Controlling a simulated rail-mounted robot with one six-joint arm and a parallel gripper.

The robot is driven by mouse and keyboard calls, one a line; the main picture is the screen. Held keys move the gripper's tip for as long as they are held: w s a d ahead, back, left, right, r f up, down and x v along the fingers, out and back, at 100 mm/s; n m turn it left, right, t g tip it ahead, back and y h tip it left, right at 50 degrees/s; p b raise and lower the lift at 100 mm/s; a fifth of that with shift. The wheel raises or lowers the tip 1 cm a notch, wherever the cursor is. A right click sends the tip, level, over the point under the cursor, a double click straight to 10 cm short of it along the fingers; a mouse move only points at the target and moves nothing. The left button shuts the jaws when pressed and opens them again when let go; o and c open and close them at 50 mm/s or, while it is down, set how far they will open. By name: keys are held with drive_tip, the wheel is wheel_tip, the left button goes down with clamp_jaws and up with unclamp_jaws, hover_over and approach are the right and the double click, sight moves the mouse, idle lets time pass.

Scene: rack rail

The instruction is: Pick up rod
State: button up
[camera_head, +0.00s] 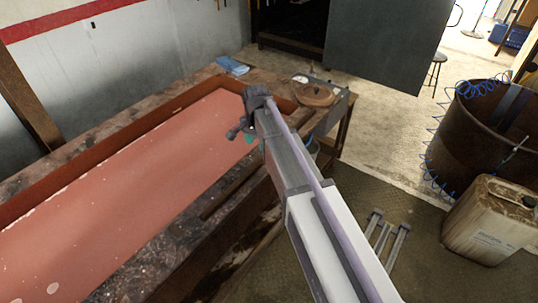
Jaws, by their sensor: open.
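My gripper (241,132) is at the far end of my arm, over the far right part of the red-brown tray on the bench. It is open, but its fingers are small and dark here. A small teal piece (249,139) shows right at the gripper; I cannot tell whether it is part of it. No rod is clearly recognisable. A thin dark bar (232,192) lies along the near side of the bench, apart from the gripper, with its right end close to my arm. My arm hides part of the bench.
The shallow red-brown tray (130,185) covers most of the bench and looks empty. A blue item (232,65) and a round brown object (314,92) are at the bench's far end. A rusty drum (485,135) and dirty canister (490,220) stand right.

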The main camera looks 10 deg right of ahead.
drive_tip(key=b, duration=0.5)
hover_over(257, 163)
drive_tip(key=f, duration=0.5)
drive_tip(key=shift+s+d+f, duration=0.2)
drive_tip(key=shift+s+f, duration=0.05)
drive_tip(key=shift+f, duration=0.05)
drive_tip(key=f+b, duration=0.5)
drive_tip(key=shift+w+a+f, duration=0.15)
drive_tip(key=shift+a+f, duration=0.05)
drive_tip(key=shift+r, duration=0.25)
clamp_jaws()
